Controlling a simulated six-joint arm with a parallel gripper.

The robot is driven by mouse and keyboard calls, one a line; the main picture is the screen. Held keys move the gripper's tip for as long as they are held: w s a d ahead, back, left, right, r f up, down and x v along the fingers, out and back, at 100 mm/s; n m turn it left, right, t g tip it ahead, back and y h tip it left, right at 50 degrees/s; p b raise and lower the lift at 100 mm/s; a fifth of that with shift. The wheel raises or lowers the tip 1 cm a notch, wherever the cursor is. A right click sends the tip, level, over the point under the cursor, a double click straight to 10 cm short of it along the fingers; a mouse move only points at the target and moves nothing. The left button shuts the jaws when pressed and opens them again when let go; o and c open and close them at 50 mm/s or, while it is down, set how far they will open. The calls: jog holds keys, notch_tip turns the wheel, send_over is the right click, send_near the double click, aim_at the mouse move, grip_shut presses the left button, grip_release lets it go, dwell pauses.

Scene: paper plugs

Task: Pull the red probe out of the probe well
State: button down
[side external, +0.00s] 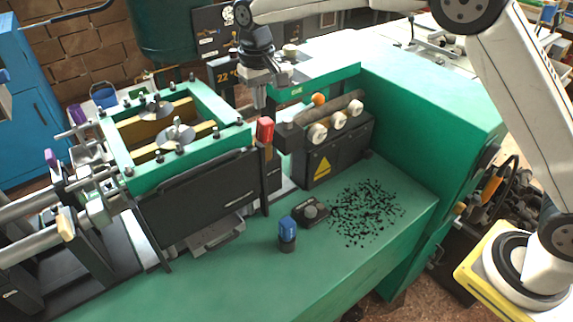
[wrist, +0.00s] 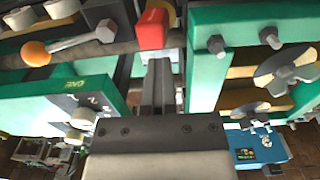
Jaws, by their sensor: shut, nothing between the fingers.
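The red probe (side external: 265,130) stands upright at the right end of the dark mould panel, and only its red head shows clearly. It also shows at the top of the wrist view (wrist: 153,27). I cannot make out the probe well around its lower part. My gripper (side external: 259,104) points down just above and slightly left of the red head in the side view. In the wrist view my gripper's fingers (wrist: 158,70) are together with nothing between them, and a gap shows between their tips and the red head.
A green frame (side external: 185,184) with bolts and discs stands left of the probe. To the right are a lever with an orange ball (side external: 318,99) and a dark box with white knobs (side external: 339,121). A blue-capped piece (side external: 287,230) stands on the green bench (side external: 330,275) near scattered black granules (side external: 366,212).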

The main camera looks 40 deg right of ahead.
jog(key=shift+r, duration=0.6)
jog(key=c, duration=0.8)
grip_release()
jog(key=shift+c, duration=0.2)
notch_tip(320, 180, up, 8)
jog(key=shift+f, duration=0.15)
